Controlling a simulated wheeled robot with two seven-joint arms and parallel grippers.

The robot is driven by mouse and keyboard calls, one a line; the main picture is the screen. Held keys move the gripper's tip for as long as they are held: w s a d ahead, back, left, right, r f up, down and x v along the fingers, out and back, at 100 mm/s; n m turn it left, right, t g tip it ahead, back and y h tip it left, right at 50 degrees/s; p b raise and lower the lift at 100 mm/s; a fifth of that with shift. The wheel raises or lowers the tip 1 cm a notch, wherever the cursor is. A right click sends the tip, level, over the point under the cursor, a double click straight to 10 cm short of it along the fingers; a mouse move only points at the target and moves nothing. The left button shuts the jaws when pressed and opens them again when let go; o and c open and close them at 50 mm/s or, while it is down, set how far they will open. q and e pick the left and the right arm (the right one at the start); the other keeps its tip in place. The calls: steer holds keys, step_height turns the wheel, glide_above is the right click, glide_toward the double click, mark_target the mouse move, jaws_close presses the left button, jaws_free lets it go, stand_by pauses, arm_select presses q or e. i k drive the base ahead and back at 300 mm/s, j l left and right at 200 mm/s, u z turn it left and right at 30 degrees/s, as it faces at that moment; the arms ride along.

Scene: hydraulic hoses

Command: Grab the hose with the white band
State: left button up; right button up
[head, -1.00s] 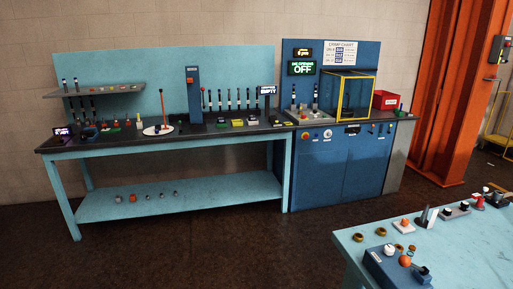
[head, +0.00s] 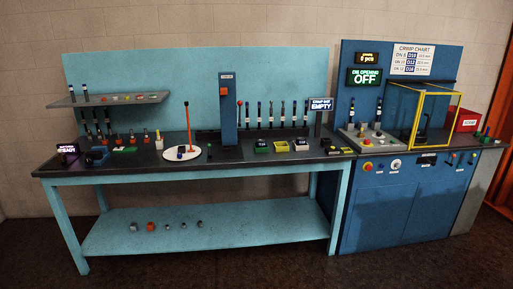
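Several upright dark hoses (head: 282,112) stand in a row at the back of the teal workbench, right of the blue column. They carry small light and bluish bands; which one has the plain white band is too small to tell. More dark hoses (head: 96,122) stand below the shelf at the left, and two short ones (head: 84,90) rise above the shelf. Two further dark hoses (head: 378,108) stand on the blue machine cabinet. Neither of my grippers is in view.
The workbench top (head: 220,156) holds a white round plate (head: 172,155) with a red post, a blue column (head: 227,110), small bins (head: 281,146) and a sign (head: 321,104) reading EMPTY. The blue cabinet (head: 390,210) has a yellow-framed guard (head: 452,97). Floor in front is clear.

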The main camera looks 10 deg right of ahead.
mark_target(378, 113)
steer(key=i+z, duration=0.3)
steer(key=i, duration=0.5)
steer(key=i+j+z, duration=0.1)
steer(key=i+z, duration=0.25)
steer(key=i, duration=0.45)
steer(key=i+l+z, duration=0.15)
steer(key=i+l, duration=0.3)
steer(key=i+l+z, duration=0.2)
steer(key=i+l, duration=0.25)
steer(key=i, duration=0.15)
